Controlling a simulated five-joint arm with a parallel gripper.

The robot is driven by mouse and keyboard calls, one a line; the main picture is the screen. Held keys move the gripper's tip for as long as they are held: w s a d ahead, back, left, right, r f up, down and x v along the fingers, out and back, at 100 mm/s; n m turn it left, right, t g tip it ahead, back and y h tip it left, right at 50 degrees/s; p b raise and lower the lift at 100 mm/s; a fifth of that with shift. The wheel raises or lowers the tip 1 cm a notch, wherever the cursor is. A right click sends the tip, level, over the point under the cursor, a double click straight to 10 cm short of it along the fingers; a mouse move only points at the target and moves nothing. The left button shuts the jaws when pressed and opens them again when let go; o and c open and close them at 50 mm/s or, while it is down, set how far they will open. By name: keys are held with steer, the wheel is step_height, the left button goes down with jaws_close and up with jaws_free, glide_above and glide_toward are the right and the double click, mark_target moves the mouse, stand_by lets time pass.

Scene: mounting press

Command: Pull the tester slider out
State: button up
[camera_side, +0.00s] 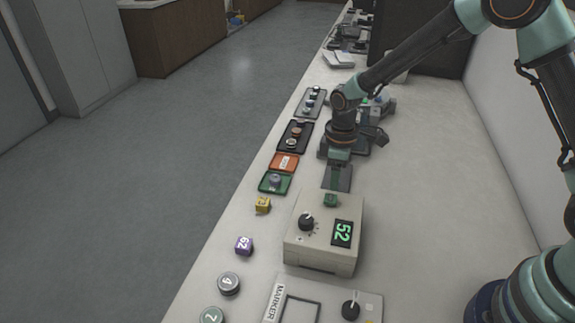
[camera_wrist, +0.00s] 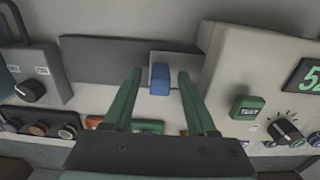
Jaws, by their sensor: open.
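The tester (camera_side: 318,250) is a beige box with a dark knob, a green button and a display reading 52. In the wrist view, part of the tester (camera_wrist: 232,62) is at the right. A blue block (camera_wrist: 160,84), apparently the slider's handle, sits on a light grey piece beside the tester, over a dark grey strip (camera_wrist: 105,60). My gripper (camera_wrist: 160,74) is open, with one green finger on each side of the blue block and gaps between. In the side view my gripper (camera_side: 337,180) is low behind the tester and hides the handle.
A green TEST button (camera_wrist: 245,107) and a knob (camera_wrist: 284,131) are on the tester's top. Another device with a knob (camera_wrist: 30,91) is at the left. Bench right of the tester is clear.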

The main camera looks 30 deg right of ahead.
steer(key=shift+c, duration=0.3)
jaws_close()
stand_by(1.1)
